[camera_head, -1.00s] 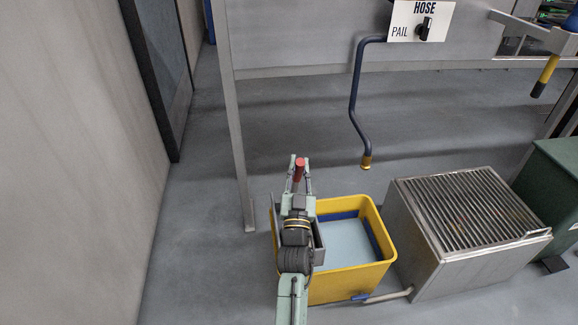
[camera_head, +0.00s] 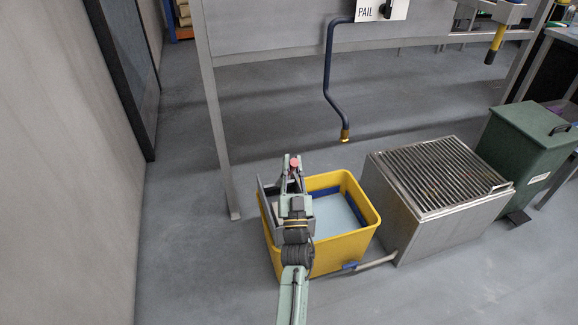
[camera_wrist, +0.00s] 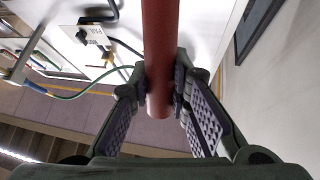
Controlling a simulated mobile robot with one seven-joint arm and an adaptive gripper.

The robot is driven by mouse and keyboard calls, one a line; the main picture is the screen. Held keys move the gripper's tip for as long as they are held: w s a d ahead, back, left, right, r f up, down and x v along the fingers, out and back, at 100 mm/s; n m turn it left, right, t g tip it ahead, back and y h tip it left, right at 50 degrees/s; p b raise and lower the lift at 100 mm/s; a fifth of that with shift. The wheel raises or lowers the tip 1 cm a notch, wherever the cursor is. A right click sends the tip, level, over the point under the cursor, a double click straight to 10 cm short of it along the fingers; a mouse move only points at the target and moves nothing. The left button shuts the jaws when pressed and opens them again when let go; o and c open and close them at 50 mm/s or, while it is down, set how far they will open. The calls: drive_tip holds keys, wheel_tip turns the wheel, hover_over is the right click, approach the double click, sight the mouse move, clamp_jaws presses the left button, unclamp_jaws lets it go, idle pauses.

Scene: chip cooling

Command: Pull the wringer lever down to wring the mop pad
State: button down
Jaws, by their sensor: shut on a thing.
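The wringer lever's red grip (camera_wrist: 161,55) runs down the middle of the wrist view between the fingers. My gripper (camera_wrist: 162,92) is shut on it, with a finger pad against each side. In the head view my gripper (camera_head: 293,172) is above the left part of the yellow mop bucket (camera_head: 376,217), and the red lever tip (camera_head: 294,163) shows between its fingers. The grey wringer (camera_head: 267,208) sits at the bucket's left side, partly hidden by my arm. Pale blue water (camera_head: 335,216) shows in the bucket. I cannot make out the mop pad.
A metal grated sink (camera_head: 440,175) stands right of the bucket, with a drain pipe (camera_head: 375,262) beside it. A dark hose spout (camera_head: 330,75) hangs above and behind the bucket. A green bin (camera_head: 530,150) is farther right. Open floor lies left.

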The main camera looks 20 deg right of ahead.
drive_tip(key=shift+d, duration=0.1)
drive_tip(key=c, duration=1.5)
unclamp_jaws()
wheel_tip(320, 180, up, 10)
